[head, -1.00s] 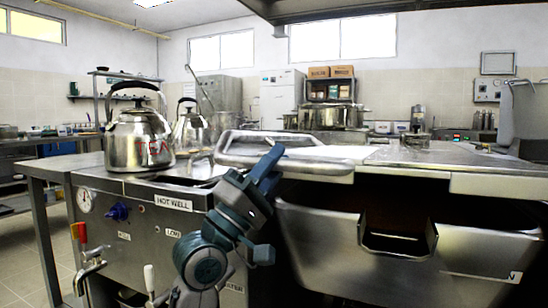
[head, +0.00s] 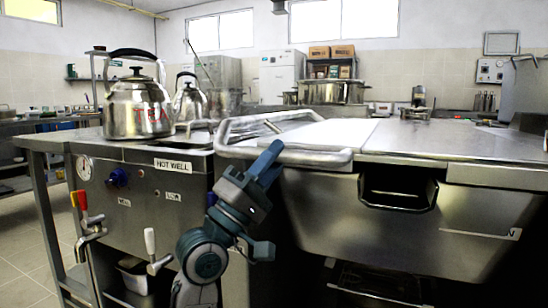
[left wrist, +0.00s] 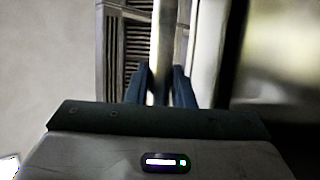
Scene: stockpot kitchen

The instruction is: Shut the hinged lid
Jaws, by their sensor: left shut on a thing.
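The hinged lid (head: 330,134) is the flat metal cover of the big pan on the right of the head view. It lies nearly level, with its front edge close above the steel pan (head: 330,215); I cannot tell whether it touches the rim. A looped bar handle (head: 232,152) runs along its left and front side. My left gripper (head: 270,160) reaches up from below and is shut on the handle bar. In the left wrist view the bar (left wrist: 160,45) passes between my two fingers (left wrist: 160,85). My right gripper is not in view.
A kettle (head: 138,108) and a second kettle (head: 190,102) stand on the hot well counter (head: 150,180) to the left. Taps (head: 88,228) stick out from its front. A large pot (head: 330,92) stands behind the lid. Open floor (head: 30,240) lies at the left.

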